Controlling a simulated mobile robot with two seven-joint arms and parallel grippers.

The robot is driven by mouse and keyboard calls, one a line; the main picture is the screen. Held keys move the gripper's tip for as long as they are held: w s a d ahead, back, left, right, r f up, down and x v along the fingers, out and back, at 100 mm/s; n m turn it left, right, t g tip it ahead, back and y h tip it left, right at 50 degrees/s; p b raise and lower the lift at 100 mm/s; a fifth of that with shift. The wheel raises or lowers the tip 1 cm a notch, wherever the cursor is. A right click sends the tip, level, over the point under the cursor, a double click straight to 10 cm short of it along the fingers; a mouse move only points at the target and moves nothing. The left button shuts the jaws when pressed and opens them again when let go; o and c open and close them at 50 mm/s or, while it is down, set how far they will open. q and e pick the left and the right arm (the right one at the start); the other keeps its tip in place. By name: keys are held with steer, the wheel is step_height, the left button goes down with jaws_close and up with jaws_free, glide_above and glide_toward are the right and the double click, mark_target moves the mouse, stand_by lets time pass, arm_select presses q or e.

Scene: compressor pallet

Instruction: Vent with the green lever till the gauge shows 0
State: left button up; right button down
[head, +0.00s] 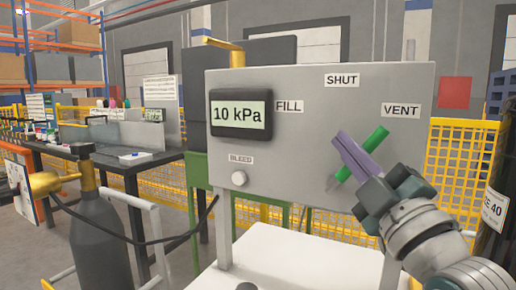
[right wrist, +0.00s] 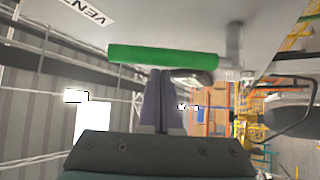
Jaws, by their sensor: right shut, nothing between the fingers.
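The gauge (head: 239,114) on the grey panel (head: 300,160) reads 10 kPa. The green lever (head: 376,143) slants up and right, its upper end toward the VENT label (head: 402,111). My right gripper (head: 342,140) is shut and empty, its purple fingers crossing in front of the lever and hiding part of it. In the right wrist view the green lever (right wrist: 163,57) lies across the tips of my shut fingers (right wrist: 159,74). I cannot tell whether they touch it. My left gripper is not in view.
The panel also carries FILL (head: 289,106) and SHUT (head: 342,80) labels and a white BLEED knob (head: 239,178). A dark cylinder (head: 105,235) with a brass valve and a hose stands at the left. A yellow mesh fence (head: 460,150) runs behind.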

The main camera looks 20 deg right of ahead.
steer(key=shift+s+d+f, duration=0.5)
steer(key=shift+d, duration=0.1)
steer(key=m+h+b, duration=0.1)
steer(key=m+b, duration=0.1)
steer(key=s+d+f+m+t+h+b, duration=0.1)
steer(key=m+h+b, duration=0.1)
steer(key=b, duration=0.1)
steer(key=shift+s+f, duration=0.1)
